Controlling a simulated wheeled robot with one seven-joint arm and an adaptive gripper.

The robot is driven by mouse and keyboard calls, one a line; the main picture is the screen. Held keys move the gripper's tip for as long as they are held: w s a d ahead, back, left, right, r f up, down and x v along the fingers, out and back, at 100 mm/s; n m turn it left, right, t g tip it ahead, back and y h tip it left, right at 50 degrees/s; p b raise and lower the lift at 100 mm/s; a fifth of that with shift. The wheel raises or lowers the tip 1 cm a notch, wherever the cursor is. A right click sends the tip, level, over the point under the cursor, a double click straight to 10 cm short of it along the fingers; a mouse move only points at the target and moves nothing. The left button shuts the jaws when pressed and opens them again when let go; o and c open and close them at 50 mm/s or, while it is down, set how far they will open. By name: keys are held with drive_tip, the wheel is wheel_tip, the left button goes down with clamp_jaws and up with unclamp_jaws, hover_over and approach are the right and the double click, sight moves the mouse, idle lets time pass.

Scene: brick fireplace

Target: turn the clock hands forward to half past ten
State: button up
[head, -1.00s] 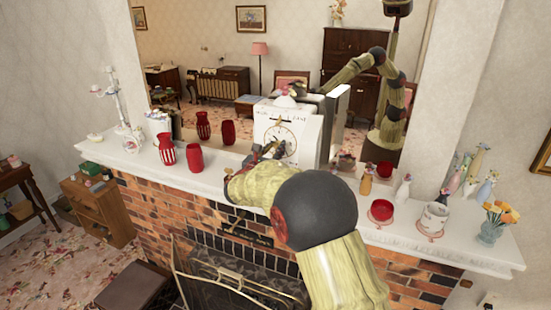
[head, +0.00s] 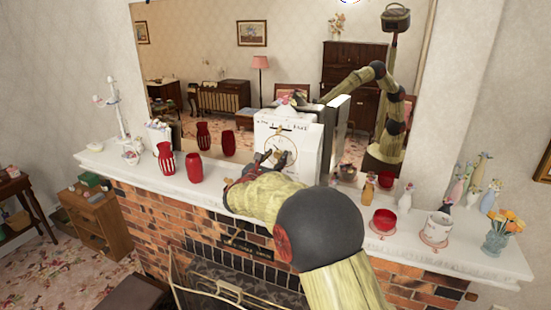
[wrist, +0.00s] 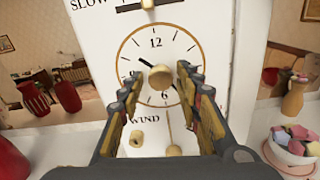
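The white clock (head: 278,130) stands on the mantel. Its round dial (wrist: 180,48) shows in the wrist view, with 12 at the top and 6 at the bottom. A brass knob (wrist: 160,77) sits at the dial's centre. A dark hand (wrist: 146,65) points up and left, towards about ten. I cannot make out a second hand clearly; the knob and fingers cover part of the dial. My gripper (wrist: 158,90) is open in front of the dial, with the knob appearing between its two fingers. I see no contact. In the head view my arm partly hides the gripper.
Red vases (head: 165,158) stand left of the clock. A red bowl (head: 384,220), a white mug (head: 438,226) and flowers in a vase (head: 497,240) stand on the right. A mirror (head: 230,90) is behind.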

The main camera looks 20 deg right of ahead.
drive_tip(key=shift+o, duration=0.6)
drive_tip(key=v, duration=1.2)
drive_tip(key=x, duration=1.3)
